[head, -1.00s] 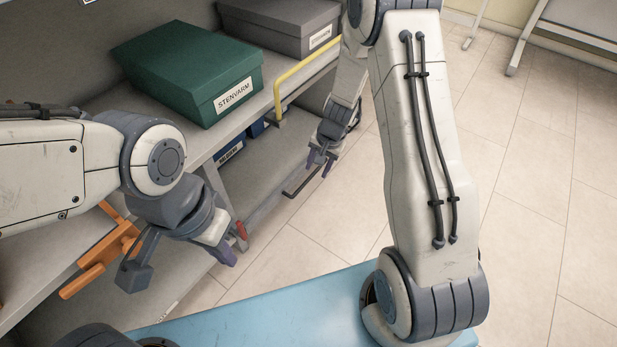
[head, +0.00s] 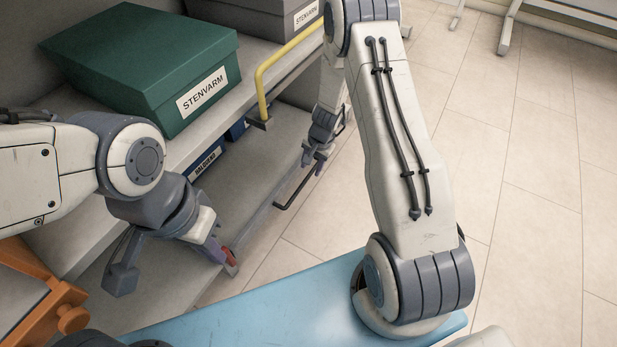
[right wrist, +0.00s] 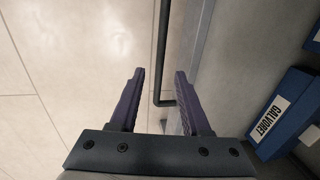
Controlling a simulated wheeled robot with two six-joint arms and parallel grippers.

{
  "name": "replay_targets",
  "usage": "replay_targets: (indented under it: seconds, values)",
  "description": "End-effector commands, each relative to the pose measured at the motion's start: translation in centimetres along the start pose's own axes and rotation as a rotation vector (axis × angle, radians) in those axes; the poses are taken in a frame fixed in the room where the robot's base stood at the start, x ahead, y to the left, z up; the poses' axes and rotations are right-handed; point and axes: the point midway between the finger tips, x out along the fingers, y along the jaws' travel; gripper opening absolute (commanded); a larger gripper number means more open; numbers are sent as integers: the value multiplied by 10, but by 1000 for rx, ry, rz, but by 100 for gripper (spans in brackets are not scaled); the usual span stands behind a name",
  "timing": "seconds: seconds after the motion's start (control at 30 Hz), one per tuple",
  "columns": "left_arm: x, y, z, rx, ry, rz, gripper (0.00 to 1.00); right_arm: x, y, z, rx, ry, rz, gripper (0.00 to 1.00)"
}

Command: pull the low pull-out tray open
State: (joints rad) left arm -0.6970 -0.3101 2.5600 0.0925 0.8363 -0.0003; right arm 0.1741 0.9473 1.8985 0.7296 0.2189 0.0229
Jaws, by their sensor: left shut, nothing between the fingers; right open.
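The low pull-out tray (head: 240,196) is the grey lower shelf board under the green box's shelf. A dark bar handle (head: 283,207) stands off its front edge. My right gripper (head: 313,167) is at the handle's far part. In the right wrist view my right gripper (right wrist: 157,95) is open, and the handle (right wrist: 162,60) runs between the finger lines, its bent end near the fingertips. I cannot tell whether they touch. My left gripper (head: 228,262) is shut and empty, low in front of the shelving, beside a small red part.
A green box (head: 140,62) and a grey box (head: 262,18) stand on the upper shelf, with a yellow handle (head: 264,90) at its edge. Blue boxes (head: 207,160) sit below; one shows in the right wrist view (right wrist: 284,112).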

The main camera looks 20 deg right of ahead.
Motion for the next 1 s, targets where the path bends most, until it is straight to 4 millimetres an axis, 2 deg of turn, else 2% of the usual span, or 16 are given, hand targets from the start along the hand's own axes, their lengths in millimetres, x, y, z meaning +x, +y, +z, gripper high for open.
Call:
replay_targets:
  seconds: [0.03,0.2,0.37,0.63,0.67,0.7,0.77,0.8,1.0]
  values:
    - [13,-1,1,0,0,0,0,16,0,0,-1,0,0,47]
    - [26,-2,2,0,0,0,0,38,0,0,-1,0,0,47]
    - [30,-2,2,0,0,0,0,46,0,0,0,1,-1,47]
    - [30,-2,2,0,0,0,0,46,1,-1,3,1,-1,47]
    - [30,-2,2,0,0,0,0,46,1,-1,3,1,-1,43]
    - [30,-2,2,0,0,0,0,46,1,-1,3,1,-1,28]
    - [30,-2,2,0,0,0,0,46,1,-2,3,1,-1,5]
    - [30,-2,2,0,0,0,0,46,1,-2,3,1,-1,0]
    - [30,-2,2,0,0,0,0,46,1,-2,4,1,-1,0]
